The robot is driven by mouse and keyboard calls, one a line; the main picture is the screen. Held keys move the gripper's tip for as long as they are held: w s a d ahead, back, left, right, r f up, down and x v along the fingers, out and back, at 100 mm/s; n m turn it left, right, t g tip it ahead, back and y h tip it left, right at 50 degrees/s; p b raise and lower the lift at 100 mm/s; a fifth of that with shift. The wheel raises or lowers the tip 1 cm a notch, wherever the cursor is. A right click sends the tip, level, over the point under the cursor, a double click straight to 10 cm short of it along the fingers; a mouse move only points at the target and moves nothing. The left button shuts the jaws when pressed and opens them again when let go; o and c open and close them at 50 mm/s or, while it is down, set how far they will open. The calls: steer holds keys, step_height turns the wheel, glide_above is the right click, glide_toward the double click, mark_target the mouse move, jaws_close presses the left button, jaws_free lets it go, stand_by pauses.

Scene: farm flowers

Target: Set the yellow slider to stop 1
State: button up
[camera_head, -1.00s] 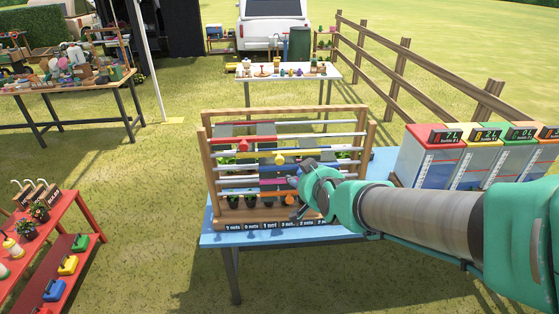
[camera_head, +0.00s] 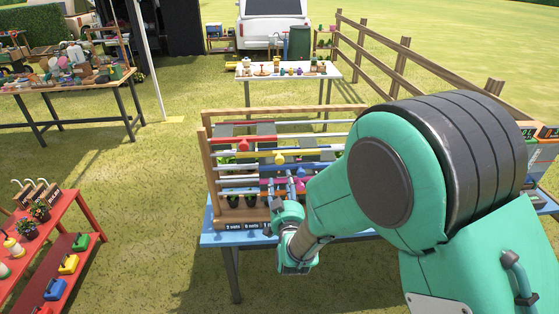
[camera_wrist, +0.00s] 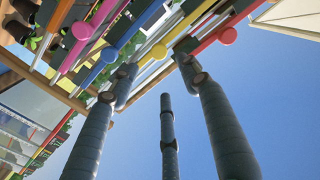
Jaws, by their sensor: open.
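The yellow slider (camera_head: 279,158) is a round knob on a yellow rail of the wooden rack (camera_head: 206,170), left of the rack's middle. Its knob also shows in the wrist view (camera_wrist: 158,51), in the gap beyond my fingertips. My gripper (camera_head: 284,186) is in front of the rack's lower middle, below the yellow knob, with fingers pointing up toward the rails. In the wrist view my gripper (camera_wrist: 157,76) is open, with fingers spread and nothing between them. I cannot tell whether a fingertip touches a rail. Stop labels (camera_head: 243,226) run along the rack's base; my arm hides the right ones.
A red knob (camera_head: 244,145) sits above the yellow one. Blue (camera_wrist: 110,54) and pink (camera_wrist: 81,30) knobs are close to my left finger. The rack stands on a blue table (camera_head: 222,239). My arm covers the rack's right half and most coloured dispensers (camera_head: 546,150).

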mark_target(279, 161)
steer(key=shift+w, duration=0.15)
steer(key=w, duration=1.3)
steer(key=shift+w+b, duration=0.3)
jaws_close()
